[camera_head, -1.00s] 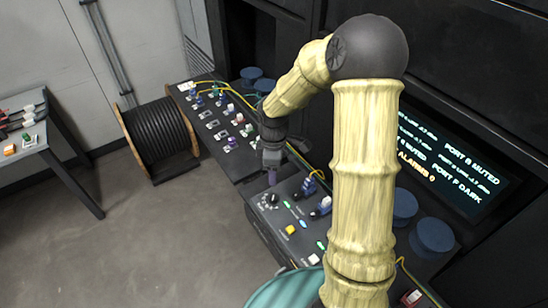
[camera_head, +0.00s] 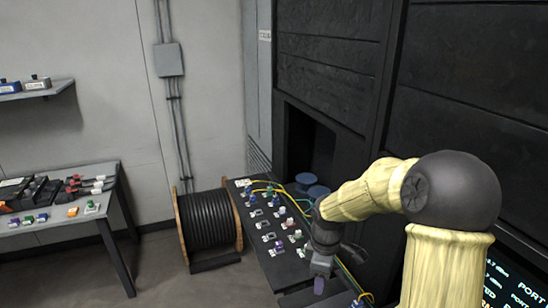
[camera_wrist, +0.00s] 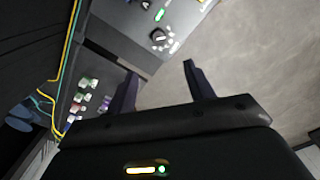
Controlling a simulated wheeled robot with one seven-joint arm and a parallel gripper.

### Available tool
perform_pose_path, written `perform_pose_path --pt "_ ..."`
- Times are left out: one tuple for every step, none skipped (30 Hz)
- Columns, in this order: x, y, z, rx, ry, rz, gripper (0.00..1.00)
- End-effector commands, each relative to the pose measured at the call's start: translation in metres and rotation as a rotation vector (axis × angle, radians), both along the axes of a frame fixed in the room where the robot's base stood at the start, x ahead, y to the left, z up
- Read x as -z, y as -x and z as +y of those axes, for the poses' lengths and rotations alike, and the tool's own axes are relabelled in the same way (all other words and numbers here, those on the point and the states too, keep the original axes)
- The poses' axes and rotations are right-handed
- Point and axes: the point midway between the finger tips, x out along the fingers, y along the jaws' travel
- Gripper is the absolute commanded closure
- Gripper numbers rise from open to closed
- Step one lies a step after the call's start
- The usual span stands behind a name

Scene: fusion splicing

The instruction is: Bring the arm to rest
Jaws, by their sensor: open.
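My gripper (camera_head: 319,285) hangs below my cream-sleeved arm at the near end of the dark connector bench (camera_head: 283,268). In the wrist view its two dark fingers (camera_wrist: 160,88) stand wide apart with nothing between them. Beyond the fingers, the wrist view shows part of a grey panel with a black knob (camera_wrist: 160,38) and bare floor. The gripper's fingertips reach close to the bottom edge of the head view, and I cannot tell their height above the bench.
Several small connectors and yellow cables (camera_head: 268,188) lie along the bench. A wooden cable reel (camera_head: 207,222) stands on the floor left of it. A side table (camera_head: 70,222) with tools is further left. A dark cabinet (camera_head: 330,60) rises behind. Floor between is clear.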

Motion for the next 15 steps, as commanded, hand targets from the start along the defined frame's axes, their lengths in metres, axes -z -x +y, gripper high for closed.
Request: perform_pose_path --pt "-0.002 0.007 0.002 0.040 0.006 -0.007 0.47" --pt "-0.002 0.012 0.002 0.077 0.008 -0.012 0.47" --pt "-0.004 0.020 0.003 0.134 0.010 -0.022 0.47" --pt "-0.005 0.026 0.004 0.184 0.011 -0.030 0.47" --pt "-0.006 0.033 0.004 0.241 0.010 -0.039 0.47" --pt "-0.007 0.043 0.005 0.319 0.009 -0.055 0.47" --pt "-0.008 0.050 0.005 0.381 0.006 -0.067 0.47" --pt "-0.009 0.058 0.005 0.444 0.001 -0.078 0.47" --pt "-0.011 0.067 0.004 0.528 -0.007 -0.094 0.47" --pt "-0.012 0.075 0.004 0.590 -0.015 -0.106 0.47" --pt "-0.013 0.082 0.004 0.654 -0.024 -0.119 0.47" --pt "-0.014 0.092 0.004 0.741 -0.039 -0.136 0.47" --pt "-0.015 0.099 0.003 0.803 -0.051 -0.148 0.47" --pt "-0.016 0.106 0.002 0.866 -0.065 -0.158 0.47" --pt "-0.017 0.114 0.002 0.942 -0.083 -0.171 0.47"
